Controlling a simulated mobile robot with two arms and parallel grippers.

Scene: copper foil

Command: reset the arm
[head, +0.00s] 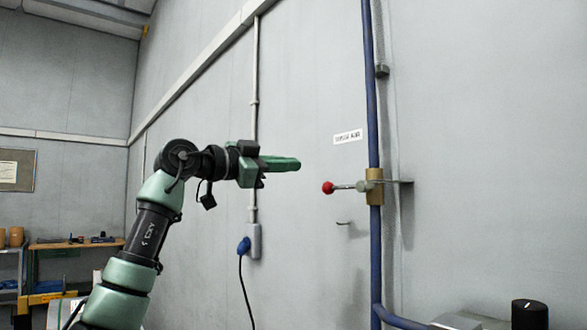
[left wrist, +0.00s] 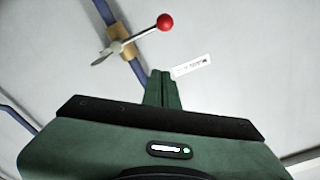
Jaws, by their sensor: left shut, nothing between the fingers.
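My left arm comes in from the lower left in the head view. Its green gripper (head: 285,163) points right, with the fingers together and nothing between them. The gripper also shows in the left wrist view (left wrist: 162,88), where the closed fingers point toward the wall. A valve lever with a red ball knob (head: 328,187) sits on a brass valve body (head: 374,187) on a blue vertical pipe (head: 371,90). The red knob (left wrist: 165,22) is beyond the fingertips in the wrist view, apart from them. My right gripper is not in view.
A white label (head: 347,136) is on the grey wall above the lever. A blue plug (head: 244,246) with a hanging black cable sits in a wall socket at lower centre. A workbench (head: 75,244) stands far left. A black cylinder (head: 529,314) is at lower right.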

